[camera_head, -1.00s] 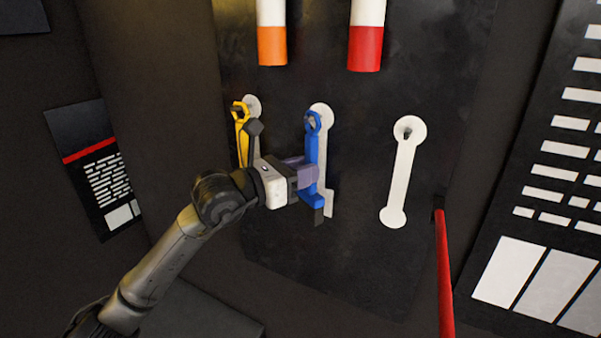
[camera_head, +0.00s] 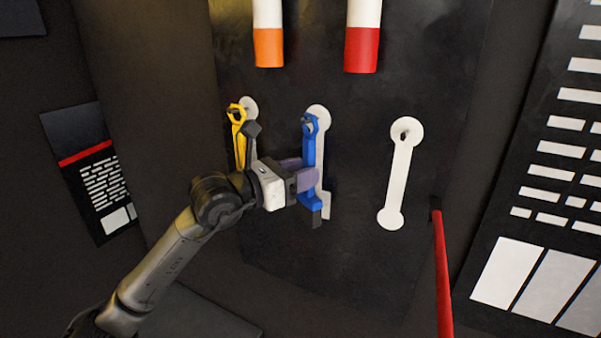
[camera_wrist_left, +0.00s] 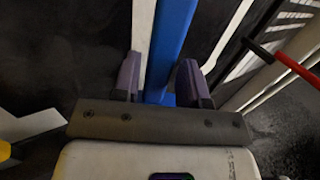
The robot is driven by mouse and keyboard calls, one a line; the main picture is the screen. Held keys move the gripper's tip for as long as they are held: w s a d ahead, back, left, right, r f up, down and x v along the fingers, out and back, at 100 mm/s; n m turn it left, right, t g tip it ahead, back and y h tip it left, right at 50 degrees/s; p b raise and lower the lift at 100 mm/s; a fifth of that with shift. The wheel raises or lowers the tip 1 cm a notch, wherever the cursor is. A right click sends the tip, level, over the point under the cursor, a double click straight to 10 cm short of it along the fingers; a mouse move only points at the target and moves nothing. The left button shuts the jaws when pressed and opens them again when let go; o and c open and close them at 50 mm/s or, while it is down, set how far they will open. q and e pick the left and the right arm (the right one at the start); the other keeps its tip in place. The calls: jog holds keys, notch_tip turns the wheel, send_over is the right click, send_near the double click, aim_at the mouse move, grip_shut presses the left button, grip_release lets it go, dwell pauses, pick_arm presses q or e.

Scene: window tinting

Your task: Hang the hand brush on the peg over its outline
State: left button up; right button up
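The blue hand brush (camera_head: 310,150) hangs upright against the dark board, its ring at the top over the peg (camera_head: 309,120) and its dark end low. Its white outline (camera_head: 322,140) shows along its right side, so the brush covers only part of it. My left gripper (camera_head: 300,170) is at the handle's middle, with purple fingers on either side. In the left wrist view, the fingers (camera_wrist_left: 160,82) stand apart around the blue handle (camera_wrist_left: 170,45), with a gap on the left; the gripper looks open. My right gripper is not in view.
A yellow-handled tool (camera_head: 238,125) hangs close to the left. An empty white outline with a peg (camera_head: 402,165) is to the right. Orange-ended (camera_head: 269,50) and red-ended (camera_head: 361,50) rolls are above. A red bar (camera_head: 443,270) stands at lower right.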

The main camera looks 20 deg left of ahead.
pick_arm(q)
jog(key=o, duration=0.3)
